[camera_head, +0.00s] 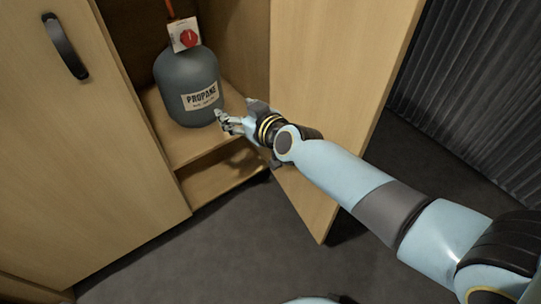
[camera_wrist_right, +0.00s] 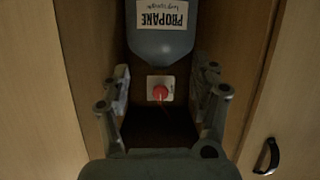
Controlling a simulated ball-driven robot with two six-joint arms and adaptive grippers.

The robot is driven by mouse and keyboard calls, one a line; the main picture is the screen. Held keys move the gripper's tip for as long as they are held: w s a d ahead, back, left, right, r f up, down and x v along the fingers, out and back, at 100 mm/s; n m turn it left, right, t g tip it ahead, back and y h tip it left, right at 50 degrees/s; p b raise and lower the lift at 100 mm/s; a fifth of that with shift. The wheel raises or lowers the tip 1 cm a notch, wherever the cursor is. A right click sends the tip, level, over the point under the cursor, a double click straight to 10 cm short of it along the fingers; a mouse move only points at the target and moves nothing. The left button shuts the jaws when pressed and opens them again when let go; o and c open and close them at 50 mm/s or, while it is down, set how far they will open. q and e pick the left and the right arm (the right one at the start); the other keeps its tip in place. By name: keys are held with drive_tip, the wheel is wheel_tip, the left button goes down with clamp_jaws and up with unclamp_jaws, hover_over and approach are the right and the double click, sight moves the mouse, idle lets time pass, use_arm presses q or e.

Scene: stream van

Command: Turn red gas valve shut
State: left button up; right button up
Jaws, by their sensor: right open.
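The red gas valve (camera_head: 188,38) is a round knob on a white plate at the top of a grey propane bottle (camera_head: 188,77). In the right wrist view the bottle shows upside down, and the red valve (camera_wrist_right: 160,92) lies between the spread fingers. My right gripper (camera_head: 222,119) is open and empty in the head view, near the lower right of the bottle and well below the valve. The same gripper (camera_wrist_right: 165,88) frames the valve in its wrist view, apart from it. My left gripper is not in view.
The bottle stands on a shelf (camera_head: 192,142) inside a wooden cabinet. An open door (camera_head: 345,75) stands to the right, behind my right arm. A closed door (camera_head: 75,130) with a black handle (camera_head: 64,46) is on the left. Grey floor lies in front.

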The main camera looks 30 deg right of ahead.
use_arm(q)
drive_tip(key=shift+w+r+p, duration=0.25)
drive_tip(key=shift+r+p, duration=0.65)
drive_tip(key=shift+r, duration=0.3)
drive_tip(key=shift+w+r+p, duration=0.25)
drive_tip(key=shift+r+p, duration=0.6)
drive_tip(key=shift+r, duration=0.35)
use_arm(e)
drive_tip(key=s+d+f+g, duration=0.1)
drive_tip(key=s+f+g, duration=0.2)
drive_tip(key=s+f, duration=0.6)
drive_tip(key=shift+s+d, duration=0.15)
drive_tip(key=shift+s, duration=0.85)
